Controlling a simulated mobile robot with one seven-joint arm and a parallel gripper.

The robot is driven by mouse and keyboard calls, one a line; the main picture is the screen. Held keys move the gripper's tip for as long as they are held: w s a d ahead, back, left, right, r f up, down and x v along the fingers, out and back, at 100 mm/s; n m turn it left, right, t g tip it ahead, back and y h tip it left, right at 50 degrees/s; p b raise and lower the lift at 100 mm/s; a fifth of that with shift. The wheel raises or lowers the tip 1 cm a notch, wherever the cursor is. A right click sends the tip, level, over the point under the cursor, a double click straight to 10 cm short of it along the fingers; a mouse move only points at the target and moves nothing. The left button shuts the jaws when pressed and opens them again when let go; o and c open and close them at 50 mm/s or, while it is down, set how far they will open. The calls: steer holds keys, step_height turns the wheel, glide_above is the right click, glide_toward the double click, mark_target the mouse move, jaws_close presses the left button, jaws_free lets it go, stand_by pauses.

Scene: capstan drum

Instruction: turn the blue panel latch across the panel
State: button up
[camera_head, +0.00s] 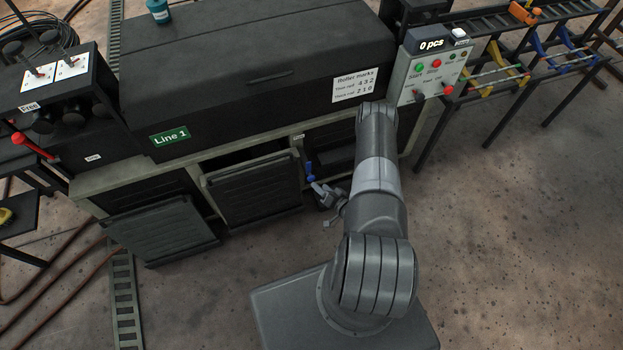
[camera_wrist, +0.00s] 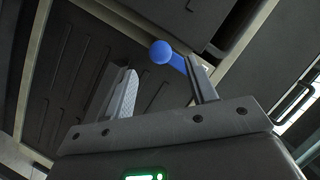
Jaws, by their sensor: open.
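The blue panel latch (camera_head: 310,172) is at the upper right edge of the middle dark ribbed panel (camera_head: 250,191). In the wrist view the latch (camera_wrist: 162,52) shows a round blue knob and a short arm running toward the right finger, which partly hides it. My gripper (camera_head: 318,186) is just below the latch in the head view. In the wrist view my gripper (camera_wrist: 162,77) is open, with the knob showing between and beyond the two fingertips. I cannot tell whether the right finger touches the latch. The ribbed panel (camera_wrist: 80,75) also shows in the wrist view, behind the left finger.
Another panel (camera_head: 163,230) leans out at the left. The black machine (camera_head: 255,65) stands above the panels on a pale frame. A control box (camera_head: 437,68) is at the right, and a dark rack (camera_head: 520,60) stands beyond it. Open floor (camera_head: 520,230) lies at the right.

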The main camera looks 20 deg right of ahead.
mark_target(312, 180)
steer(key=x, duration=0.7)
steer(key=shift+w, duration=0.1)
steer(key=shift+c, duration=0.4)
jaws_close()
